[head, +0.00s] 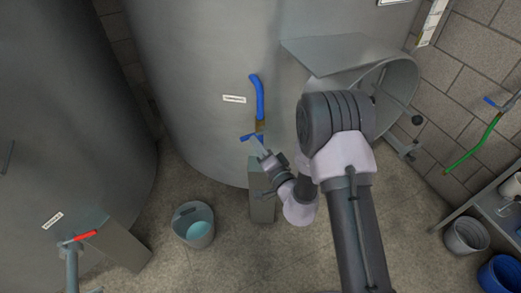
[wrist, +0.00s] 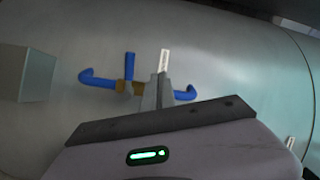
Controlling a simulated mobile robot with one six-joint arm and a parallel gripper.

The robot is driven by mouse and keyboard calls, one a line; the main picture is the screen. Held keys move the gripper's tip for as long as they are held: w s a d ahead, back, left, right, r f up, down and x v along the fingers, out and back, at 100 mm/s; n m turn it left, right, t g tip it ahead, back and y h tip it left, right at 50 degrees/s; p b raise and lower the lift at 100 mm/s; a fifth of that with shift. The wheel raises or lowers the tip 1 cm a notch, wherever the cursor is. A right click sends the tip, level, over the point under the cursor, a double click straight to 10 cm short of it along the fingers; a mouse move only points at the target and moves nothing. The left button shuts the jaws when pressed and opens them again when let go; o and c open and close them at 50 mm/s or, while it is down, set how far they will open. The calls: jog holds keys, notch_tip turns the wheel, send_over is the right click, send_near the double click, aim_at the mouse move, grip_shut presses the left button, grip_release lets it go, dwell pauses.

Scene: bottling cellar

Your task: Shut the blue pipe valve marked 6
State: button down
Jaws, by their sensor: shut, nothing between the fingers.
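A blue pipe (head: 260,97) with a brass valve body (head: 260,127) is on the front of the large grey tank. A blue lever (head: 250,138) shows at its lower end. In the wrist view the blue pipe (wrist: 100,81) runs across, and the blue lever (wrist: 129,66) sticks out crosswise from the brass body (wrist: 123,87). A white label (head: 234,99) is beside the pipe; its text is too small to read. My gripper (head: 257,146) is shut and empty, close to the lever. In the wrist view its fingers (wrist: 155,93) cover part of the pipe; contact cannot be told.
A grey post (head: 262,205) stands below the valve and a bucket (head: 194,226) is on the floor to its left. A red-handled valve (head: 80,237) is at lower left. A hatch (head: 385,85) juts out at right.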

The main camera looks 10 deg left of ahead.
jog(key=shift+v, duration=2.25)
jog(key=shift+s+a+r, duration=0.1)
jog(key=shift+r, duration=0.05)
